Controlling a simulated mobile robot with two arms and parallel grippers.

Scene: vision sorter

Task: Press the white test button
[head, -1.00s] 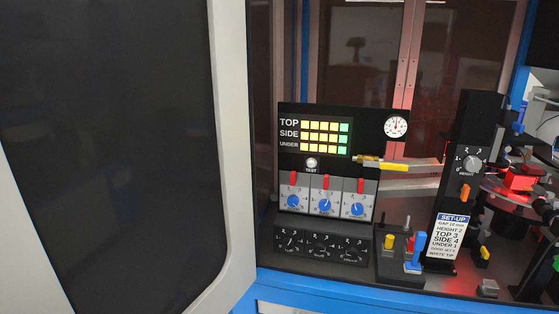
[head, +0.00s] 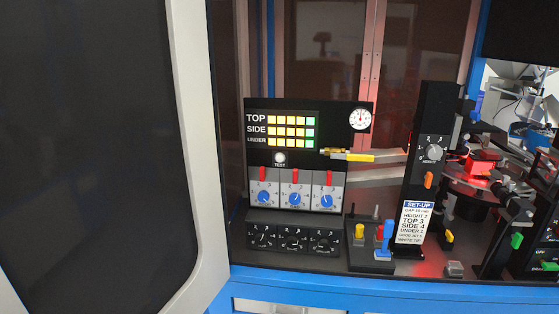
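Neither of my grippers shows in the head view.
A dark-windowed door (head: 95,140) with a pale frame fills the left. A yellow-handled valve (head: 350,156) sticks out right of the button. A black post (head: 432,150) with a set-up card (head: 413,222) stands further right. A blue edge (head: 400,283) runs along the front.

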